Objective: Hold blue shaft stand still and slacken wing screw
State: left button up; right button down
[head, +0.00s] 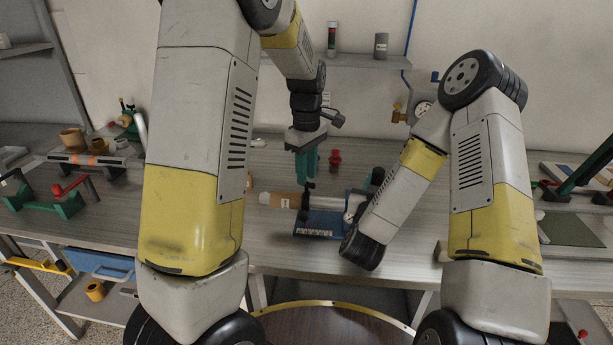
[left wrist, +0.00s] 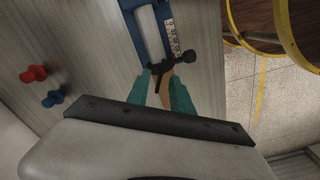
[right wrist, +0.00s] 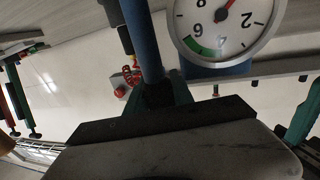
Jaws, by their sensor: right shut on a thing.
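The blue shaft stand (head: 318,224) sits on the bench in the middle of the head view, with a pale shaft across it and a brown roll at its left. The black wing screw (left wrist: 168,66) is at the stand's near end in the left wrist view. My left gripper (head: 307,178) points down over that end. Its teal fingers (left wrist: 166,84) are apart around the dark part of the screw; contact is unclear. My right gripper (right wrist: 160,90) is shut on a blue upright of the stand (right wrist: 141,38); my arm hides this grip in the head view.
A red peg (head: 335,160) stands behind the blue stand; red (left wrist: 34,74) and blue (left wrist: 53,98) pegs show in the left wrist view. A round gauge (right wrist: 222,25) is close to my right gripper. A green rack (head: 66,205) is at left. The bench front is partly clear.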

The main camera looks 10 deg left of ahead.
pick_arm(q)
notch_tip(320, 180, up, 11)
jog(key=shift+f, duration=0.2)
jog(key=o, duration=0.7)
jog(key=shift+m, duration=0.3)
jog(key=o, duration=0.3)
jog(key=shift+m, duration=0.4)
notch_tip(320, 180, down, 12)
jog(key=m, duration=1.6)
jog(key=shift+m, duration=0.3)
